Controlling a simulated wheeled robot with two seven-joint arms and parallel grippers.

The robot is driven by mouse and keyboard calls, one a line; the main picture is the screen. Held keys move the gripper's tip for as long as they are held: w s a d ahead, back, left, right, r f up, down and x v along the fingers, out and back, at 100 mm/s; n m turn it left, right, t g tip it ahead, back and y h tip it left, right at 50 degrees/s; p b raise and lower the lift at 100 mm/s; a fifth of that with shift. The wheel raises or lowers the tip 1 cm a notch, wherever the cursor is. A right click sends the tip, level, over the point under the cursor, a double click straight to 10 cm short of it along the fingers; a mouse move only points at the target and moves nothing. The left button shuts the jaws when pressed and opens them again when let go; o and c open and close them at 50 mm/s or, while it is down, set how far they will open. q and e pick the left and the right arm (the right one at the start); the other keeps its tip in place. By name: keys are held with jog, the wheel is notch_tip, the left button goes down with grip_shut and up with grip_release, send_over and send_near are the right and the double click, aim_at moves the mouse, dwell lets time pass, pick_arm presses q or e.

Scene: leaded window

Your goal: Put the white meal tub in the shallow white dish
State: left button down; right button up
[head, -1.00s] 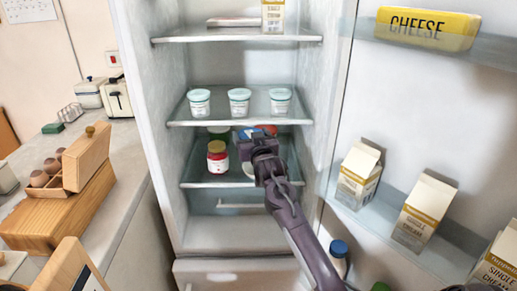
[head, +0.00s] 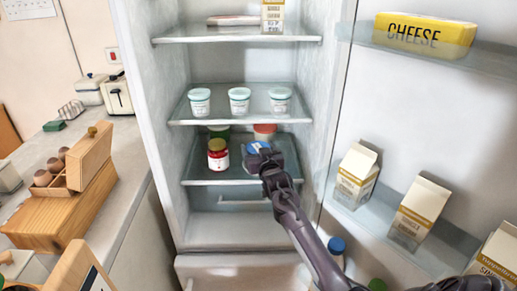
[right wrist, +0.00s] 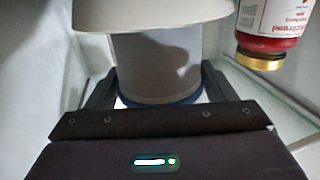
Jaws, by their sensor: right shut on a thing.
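The white meal tub (right wrist: 155,65), with a blue lid edge (right wrist: 160,98), stands between the two fingers of my right gripper (right wrist: 157,86) in the right wrist view, which looks upside down. My right gripper is shut on it. In the head view the blue lid (head: 257,147) shows at my right gripper (head: 264,157), over the lower glass shelf. The shallow white dish (right wrist: 150,14) shows at the top of the wrist view, and its rim covers the tub's foot. I cannot tell whether the tub touches the dish. My left gripper is not in view.
A red jar (head: 218,155) stands close left of the gripper; it also shows in the wrist view (right wrist: 270,25). A green-lidded thing (head: 219,131) and a red-lidded tub (head: 265,131) stand behind. Several small pots (head: 240,101) line the shelf above. Cartons (head: 357,175) fill the door at right.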

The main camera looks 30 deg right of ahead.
jog(key=o, duration=1.4)
jog(key=shift+s, duration=0.15)
